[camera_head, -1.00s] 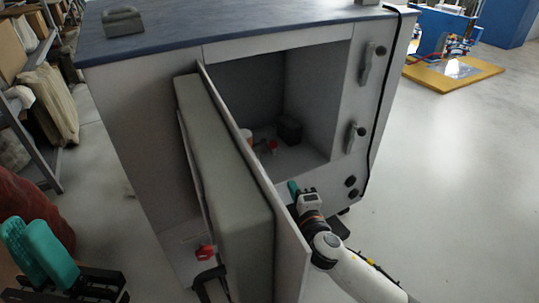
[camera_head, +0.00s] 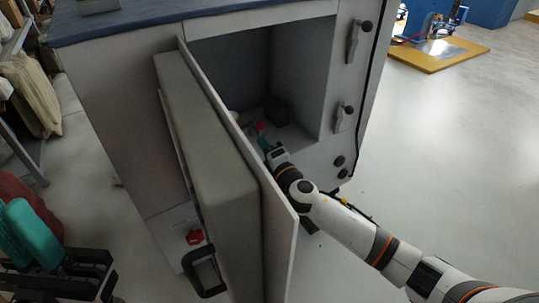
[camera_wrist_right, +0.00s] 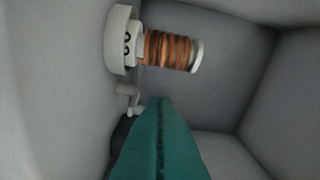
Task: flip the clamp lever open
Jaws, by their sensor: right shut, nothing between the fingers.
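My right gripper (camera_head: 265,145) is inside the open cabinet, past the door's edge. In the right wrist view its teal fingers (camera_wrist_right: 160,140) are closed together with nothing between them. Just ahead and left of the tips is a small pale lever-like part (camera_wrist_right: 130,97), perhaps the clamp lever; its contact with the tips is unclear. A dark part below it is mostly hidden by the fingers. A small red part (camera_head: 260,127) shows near the tips in the head view.
A copper-coloured coil (camera_wrist_right: 168,50) with white ends is above the fingertips. The open door (camera_head: 240,160) stands close left of my right arm. Grey handles (camera_head: 354,40) are on the cabinet front.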

